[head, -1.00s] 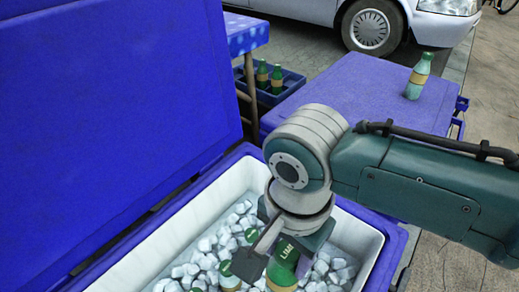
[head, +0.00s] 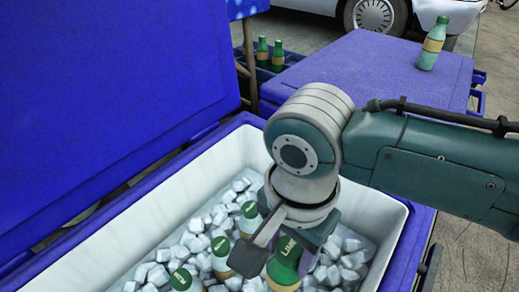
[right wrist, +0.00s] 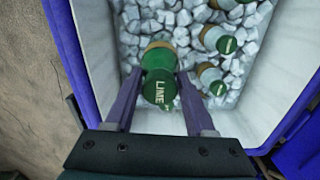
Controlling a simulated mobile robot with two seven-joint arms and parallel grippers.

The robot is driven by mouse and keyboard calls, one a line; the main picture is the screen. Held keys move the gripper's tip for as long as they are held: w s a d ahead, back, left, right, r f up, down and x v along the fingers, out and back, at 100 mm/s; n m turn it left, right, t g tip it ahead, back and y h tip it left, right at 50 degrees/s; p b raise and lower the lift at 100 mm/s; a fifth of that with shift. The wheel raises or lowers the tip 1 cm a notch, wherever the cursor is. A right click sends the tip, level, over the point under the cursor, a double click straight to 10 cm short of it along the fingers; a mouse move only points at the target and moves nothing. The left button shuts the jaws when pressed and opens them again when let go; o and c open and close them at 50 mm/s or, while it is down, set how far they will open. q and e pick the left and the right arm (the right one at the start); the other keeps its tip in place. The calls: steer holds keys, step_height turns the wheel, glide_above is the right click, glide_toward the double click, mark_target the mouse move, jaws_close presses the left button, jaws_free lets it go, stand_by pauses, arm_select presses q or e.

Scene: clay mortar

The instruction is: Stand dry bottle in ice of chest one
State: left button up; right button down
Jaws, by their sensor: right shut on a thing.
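My right gripper (right wrist: 160,105) is shut on a green bottle with a cap marked LIME (right wrist: 158,88); the bottle also shows in the head view (head: 284,268). It is over or in the ice (head: 170,247) inside the open blue chest (head: 203,180), cap up, near the white wall by the right side. I cannot tell whether its base touches the ice; its lower part is hidden. Several other green-capped bottles stand in the ice, such as one beside the gripper (head: 221,257). Another bottle (head: 433,45) stands upright on a closed blue chest lid. My left gripper is not in view.
The closed blue chest (head: 350,75) stands behind the open one. The open chest's raised lid (head: 110,90) fills the left. A dark crate (head: 290,60) holds green bottles at the back. A parked car (head: 375,14) is beyond.

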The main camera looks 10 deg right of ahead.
step_height(320, 180, down, 4)
steer(key=b, duration=0.3)
steer(key=shift+r, duration=0.25)
steer(key=shift+f, duration=0.4)
step_height(320, 180, down, 8)
steer(key=b, duration=0.5)
steer(key=shift+r, duration=0.1)
steer(key=shift+f+b, duration=0.35)
steer(key=shift+f, duration=0.35)
jaws_free()
steer(key=shift+r, duration=0.1)
